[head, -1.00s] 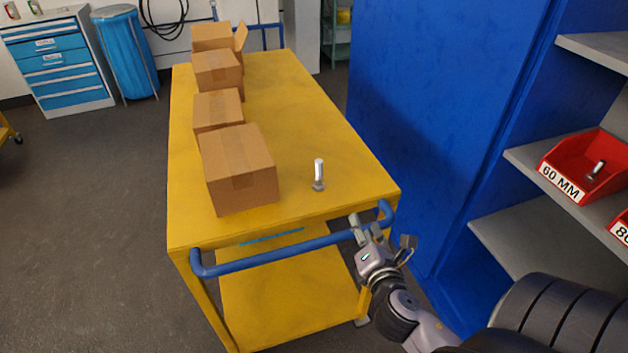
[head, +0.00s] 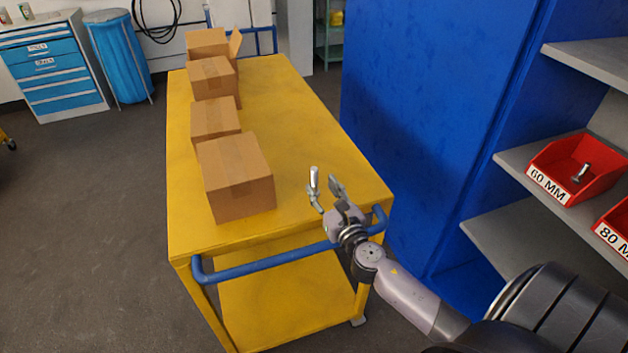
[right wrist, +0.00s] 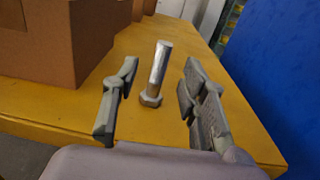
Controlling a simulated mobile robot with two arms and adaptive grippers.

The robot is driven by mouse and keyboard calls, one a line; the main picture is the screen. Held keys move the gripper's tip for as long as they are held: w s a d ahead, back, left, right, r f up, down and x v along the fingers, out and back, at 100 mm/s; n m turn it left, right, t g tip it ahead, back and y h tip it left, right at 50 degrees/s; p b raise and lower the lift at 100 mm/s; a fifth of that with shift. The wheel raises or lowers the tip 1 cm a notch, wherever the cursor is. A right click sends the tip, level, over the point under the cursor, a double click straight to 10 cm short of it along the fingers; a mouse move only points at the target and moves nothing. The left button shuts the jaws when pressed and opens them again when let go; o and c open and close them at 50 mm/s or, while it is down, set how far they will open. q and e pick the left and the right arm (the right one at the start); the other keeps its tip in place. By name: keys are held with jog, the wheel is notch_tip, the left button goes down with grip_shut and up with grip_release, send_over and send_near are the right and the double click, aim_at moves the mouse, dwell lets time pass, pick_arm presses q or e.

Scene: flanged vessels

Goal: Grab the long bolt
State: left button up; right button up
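The long bolt (head: 314,178) is silver and stands upright on its head on the yellow table, near its front right corner. My right gripper (head: 323,187) is open at the bolt, and one finger partly covers the bolt's lower end in the head view. In the right wrist view, the bolt (right wrist: 157,74) shows between the two spread fingers of the gripper (right wrist: 160,68), closer to the left finger. I see no contact, and cannot tell how deep the bolt sits between the fingers. My left gripper is not in view.
Several cardboard boxes (head: 237,178) line the left side of the yellow table (head: 300,120). A blue rail (head: 270,262) runs along its front edge. A blue cabinet (head: 420,120) stands to the right, beside shelves with red bins (head: 577,168), one marked 60 MM.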

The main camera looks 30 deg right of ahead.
aim_at(316, 178)
jog(key=w, duration=0.2)
jog(key=w+d, duration=0.1)
jog(key=w, duration=0.3)
jog(key=shift+w+d+f+p, duration=0.15)
jog(key=shift+f+p, duration=0.1)
jog(key=shift+p, duration=0.05)
jog(key=shift+r, duration=0.1)
jog(key=shift+c, duration=0.6)
grip_shut()
